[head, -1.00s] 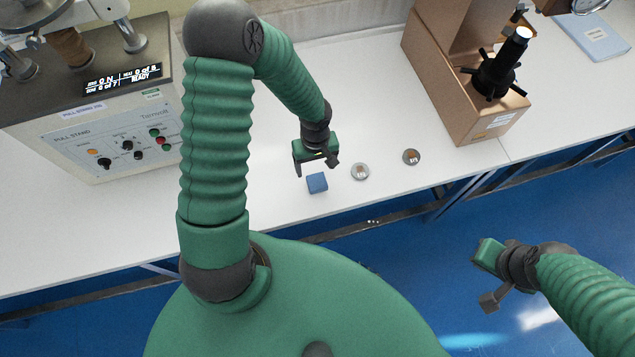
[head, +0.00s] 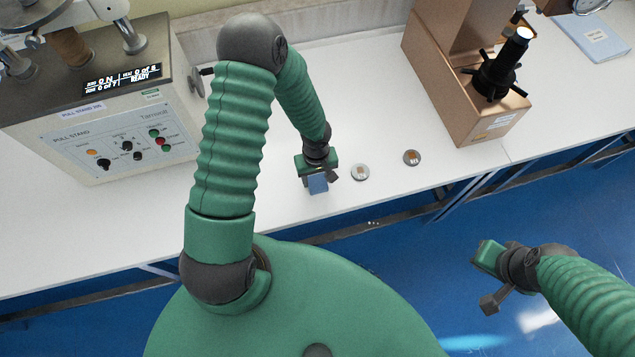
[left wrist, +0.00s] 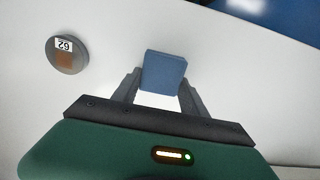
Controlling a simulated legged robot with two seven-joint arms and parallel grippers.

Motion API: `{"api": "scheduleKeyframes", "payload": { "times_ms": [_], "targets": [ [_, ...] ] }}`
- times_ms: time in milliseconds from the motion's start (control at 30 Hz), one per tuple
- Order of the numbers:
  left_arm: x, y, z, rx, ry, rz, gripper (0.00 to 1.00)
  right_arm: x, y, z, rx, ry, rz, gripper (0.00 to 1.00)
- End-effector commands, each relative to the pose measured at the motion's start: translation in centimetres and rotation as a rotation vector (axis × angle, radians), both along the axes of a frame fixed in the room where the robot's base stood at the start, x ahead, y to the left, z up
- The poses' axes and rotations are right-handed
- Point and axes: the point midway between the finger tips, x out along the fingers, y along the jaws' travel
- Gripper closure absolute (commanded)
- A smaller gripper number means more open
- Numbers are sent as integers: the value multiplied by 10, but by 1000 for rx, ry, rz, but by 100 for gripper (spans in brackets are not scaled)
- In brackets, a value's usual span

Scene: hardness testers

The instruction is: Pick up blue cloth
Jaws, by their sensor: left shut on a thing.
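The blue cloth (head: 317,184) is a small folded blue block near the front edge of the white bench. My left gripper (head: 318,178) is over it from above, shut on it. In the left wrist view the blue cloth (left wrist: 164,72) sits between the two dark fingertips of my left gripper (left wrist: 160,85). Whether the cloth still touches the bench I cannot tell. My right gripper (head: 488,278) is out over the blue floor, away from the bench, with its fingers apart and nothing between them.
Two round metal discs, a near one (head: 360,172) and a farther one (head: 412,158), lie right of the cloth. The pull stand (head: 110,130) is at left. A brown tester (head: 465,110) stands at right.

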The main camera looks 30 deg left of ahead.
Motion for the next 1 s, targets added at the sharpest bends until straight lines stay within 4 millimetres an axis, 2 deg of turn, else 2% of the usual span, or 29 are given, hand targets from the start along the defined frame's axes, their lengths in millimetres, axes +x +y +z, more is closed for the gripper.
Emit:
{"api": "scheduleKeyframes", "payload": {
  "times_ms": [33,200,233,533,767,1000],
  "targets": [
    [0,0,0,0,0,0,71,0,0,0,0,0,0,100],
    [0,0,0,0,0,0,93,0,0,0,0,0,0,100],
    [0,0,0,0,0,0,95,0,0,0,0,0,0,100],
    [0,1,7,1,-1,2,95,0,0,0,0,0,0,100],
    [1,1,37,0,-3,3,95,0,0,2,0,0,0,100],
    [-46,-29,36,1,0,-6,95,0,0,-21,0,0,0,100]
  ]
}}
